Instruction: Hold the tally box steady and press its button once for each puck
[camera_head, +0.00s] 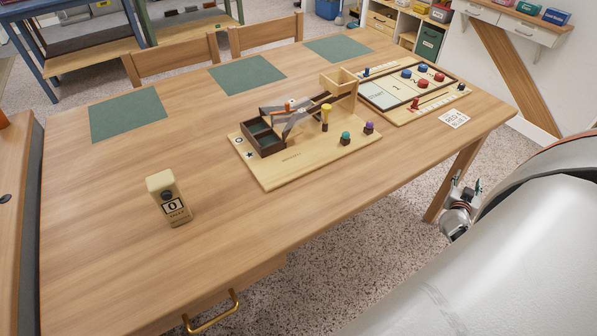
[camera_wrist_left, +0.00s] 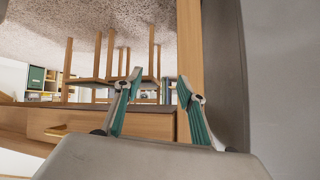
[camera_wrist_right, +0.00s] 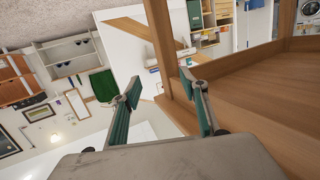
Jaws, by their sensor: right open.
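The tally box (camera_head: 170,198) is cream and tan, stands upright at the near left of the table, and shows 0 on its front. A dark round button (camera_head: 167,195) appears above the number. Several red pucks (camera_head: 439,77) and blue pucks (camera_head: 406,73) lie on a pale game board (camera_head: 385,95) at the far right. My right gripper (camera_head: 456,187) is open and empty beyond the table's right front edge, far from the tally box; its fingers also show in the right wrist view (camera_wrist_right: 161,84). My left gripper (camera_wrist_left: 160,82) is open and empty in the left wrist view, outside the head view.
The wooden table (camera_head: 105,205) is clear around the tally box. A wooden board (camera_head: 300,165) with a dark tray, a scoop-like part and coloured knobs lies mid-table. Green mats (camera_head: 127,115) line the far side. A card (camera_head: 454,119) lies near the right edge. Chairs (camera_head: 175,60) stand behind.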

